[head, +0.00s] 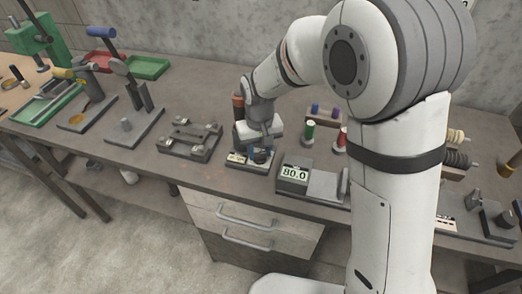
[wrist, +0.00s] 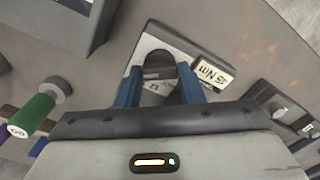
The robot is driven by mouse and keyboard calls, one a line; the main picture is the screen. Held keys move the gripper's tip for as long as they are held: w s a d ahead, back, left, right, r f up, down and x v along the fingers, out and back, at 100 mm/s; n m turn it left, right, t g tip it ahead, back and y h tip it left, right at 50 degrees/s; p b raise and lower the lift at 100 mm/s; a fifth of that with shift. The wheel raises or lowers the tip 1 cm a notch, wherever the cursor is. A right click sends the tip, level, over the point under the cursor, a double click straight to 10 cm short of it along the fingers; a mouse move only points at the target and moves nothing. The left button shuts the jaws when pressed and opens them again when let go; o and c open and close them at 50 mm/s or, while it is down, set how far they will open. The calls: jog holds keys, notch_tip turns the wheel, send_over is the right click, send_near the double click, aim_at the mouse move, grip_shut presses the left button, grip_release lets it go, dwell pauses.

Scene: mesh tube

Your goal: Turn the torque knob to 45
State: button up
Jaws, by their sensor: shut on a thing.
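The torque knob (wrist: 159,62) is dark and round, on a light plate (wrist: 147,42) with printed marks. A tag reading "45 Nm" (wrist: 212,70) stands beside it, upside down in the wrist view. My gripper (wrist: 160,84) has its two blue fingers on either side of the knob, shut on it. In the head view my gripper (head: 262,145) reaches down onto the knob on its small base (head: 240,160) near the bench's front edge. The knob's pointer is hidden, so I cannot tell its setting.
A device with an "80.0" display (head: 294,173) stands just right of the knob base. A grey fixture (head: 190,139) is to the left. Green (head: 309,131) and red spools stand behind the display. Bare bench lies between the fixtures.

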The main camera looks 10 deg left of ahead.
aim_at(259, 153)
jog(key=shift+m, duration=0.5)
jog(key=o, duration=1)
notch_tip(259, 153, up, 8)
jog(key=shift+f, duration=0.1)
dwell(0.4)
